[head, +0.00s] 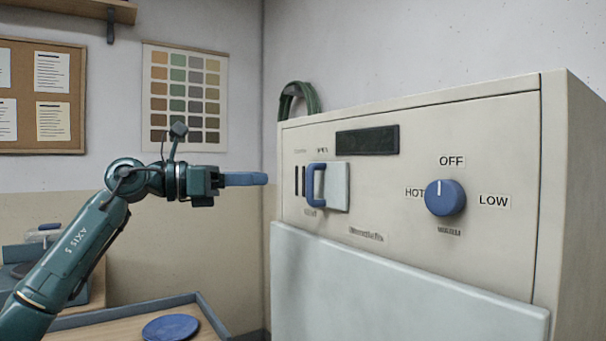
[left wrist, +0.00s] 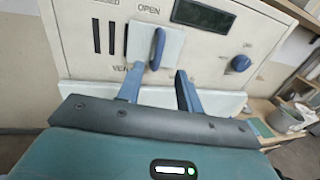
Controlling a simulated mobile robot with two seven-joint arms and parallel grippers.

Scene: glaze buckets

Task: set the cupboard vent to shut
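The cupboard vent is a white sliding plate (head: 338,187) with a blue upright handle (head: 312,185) on the cream cupboard front (head: 480,130). The plate sits under the OPEN label, and dark slots (head: 299,181) show uncovered to its left. In the left wrist view the handle (left wrist: 157,48) stands ahead of the fingers, roughly between them. A label ending in "ED" is partly cut off above the slots. My left gripper (head: 266,179) is open and empty, short of the handle and to its left in the head view. In the left wrist view the fingers (left wrist: 158,85) are apart. My right gripper is out of view.
A blue knob (head: 445,198) on the same front points at OFF. A dark display (head: 367,141) is above the vent. A pale panel (head: 400,290) juts out below. A tray-like table (head: 110,325) with a blue disc (head: 171,328) stands lower left.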

